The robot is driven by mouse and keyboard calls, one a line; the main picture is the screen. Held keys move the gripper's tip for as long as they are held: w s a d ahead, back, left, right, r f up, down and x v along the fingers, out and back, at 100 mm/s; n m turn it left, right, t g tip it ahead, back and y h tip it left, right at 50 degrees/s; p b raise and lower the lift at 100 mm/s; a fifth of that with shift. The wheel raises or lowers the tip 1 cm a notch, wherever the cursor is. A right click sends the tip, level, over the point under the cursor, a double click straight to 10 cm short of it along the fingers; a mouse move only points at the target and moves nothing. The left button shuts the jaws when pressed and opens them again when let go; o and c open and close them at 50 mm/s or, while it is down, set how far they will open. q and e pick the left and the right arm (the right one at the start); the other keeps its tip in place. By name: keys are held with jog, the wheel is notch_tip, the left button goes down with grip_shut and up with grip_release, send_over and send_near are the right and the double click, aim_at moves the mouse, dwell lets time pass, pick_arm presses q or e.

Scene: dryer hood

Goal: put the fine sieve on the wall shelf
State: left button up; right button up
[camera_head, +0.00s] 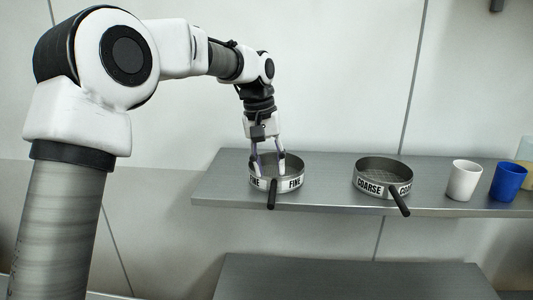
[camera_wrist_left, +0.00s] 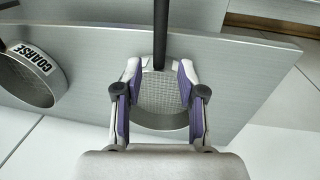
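The fine sieve (camera_head: 290,184), a round grey metal ring labelled FINE with a black handle, sits upright on the left part of the wall shelf (camera_head: 225,184). Its handle points out over the front edge. My left gripper (camera_head: 268,165) is over the sieve, pointing down, with its fingers spread apart. In the left wrist view the sieve's mesh (camera_wrist_left: 160,92) shows between the open fingers (camera_wrist_left: 159,75), and the handle runs away from them. I cannot tell whether the fingers touch the rim. My right gripper is not in view.
The coarse sieve (camera_head: 383,178) stands on the shelf to the right, handle forward. A white cup (camera_head: 464,180), a blue cup (camera_head: 508,182) and a pale yellowish container (camera_head: 525,165) stand further right. A lower grey surface (camera_head: 350,280) lies below the shelf.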

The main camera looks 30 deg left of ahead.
pick_arm(q)
notch_tip(320, 180, up, 6)
jog(key=shift+s+a+r+b, duration=0.2)
jog(key=shift+s+a+b, duration=0.05)
jog(key=shift+a+b, duration=0.15)
